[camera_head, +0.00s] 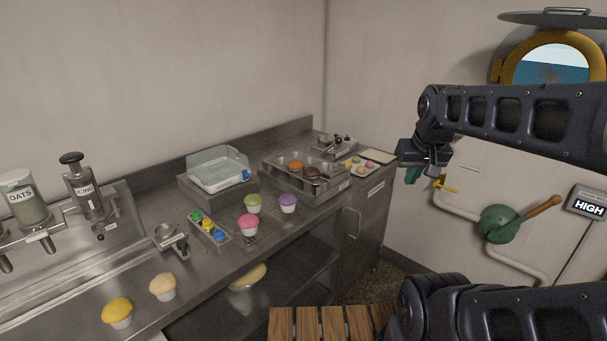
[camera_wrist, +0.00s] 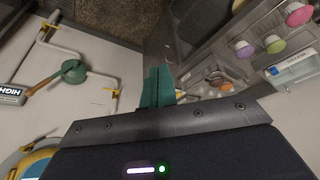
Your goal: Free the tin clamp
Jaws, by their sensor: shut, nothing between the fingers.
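I cannot tell for sure which fitting is the tin clamp. A small metal fitting with a round cup (camera_head: 168,238) sits at the counter's front edge, left of the button box. Another metal device with dark parts (camera_head: 335,143) stands at the counter's far end, behind the muffin tray; its details are too small to read. My gripper (camera_head: 413,175) hangs in the air right of the counter's far end, apart from both. Its green fingers (camera_wrist: 158,87) are shut together and empty in the wrist view.
The steel counter (camera_head: 280,225) carries a muffin tray (camera_head: 341,186), a clear-lidded box (camera_head: 218,172), a button box (camera_head: 207,228) and several cupcakes. A green valve with a wooden handle (camera_head: 500,224) and pipes are on the right wall. Open air lies between my gripper and the counter.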

